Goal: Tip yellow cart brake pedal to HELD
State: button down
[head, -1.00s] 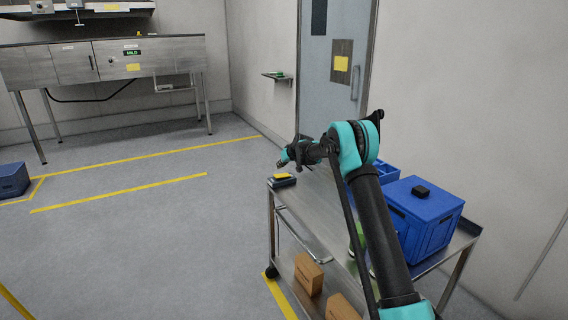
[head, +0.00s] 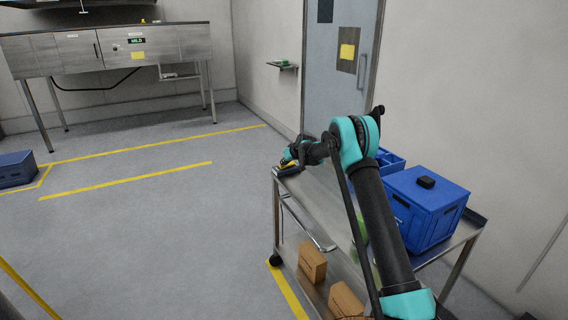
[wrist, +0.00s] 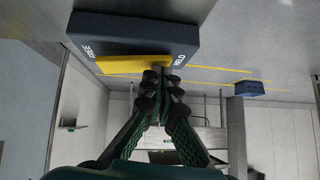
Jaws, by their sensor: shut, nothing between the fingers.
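The brake pedal is a yellow rocker plate (wrist: 122,66) on a dark blue-grey block (wrist: 130,32). The block has a FREE label at its left end and a HELD label at its right end in the wrist view. In the head view the yellow pedal (head: 288,166) sits at the far left corner of the steel cart (head: 318,203), partly covered by my gripper (head: 287,158). In the wrist view my gripper (wrist: 161,78) is shut and empty, its fingertips at the HELD end of the plate. I cannot tell whether they touch, or which way the plate is tipped.
Cardboard boxes (head: 313,262) lie on the lower shelf. A steel bench (head: 75,58) stands far left.

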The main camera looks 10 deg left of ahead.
jog(key=shift+r, duration=0.8)
jog(key=shift+r, duration=0.1)
jog(key=shift+a+r, duration=0.1)
jog(key=shift+r, duration=0.3)
jog(key=r, duration=0.2)
jog(key=shift+s+a+r, duration=0.1)
jog(key=shift+s+r, duration=0.1)
jog(key=shift+r, duration=0.15)
jog(key=s+a+v, duration=0.1)
jog(key=v, duration=0.9)
jog(key=shift+a, duration=0.25)
jog(key=shift+r, duration=0.15)
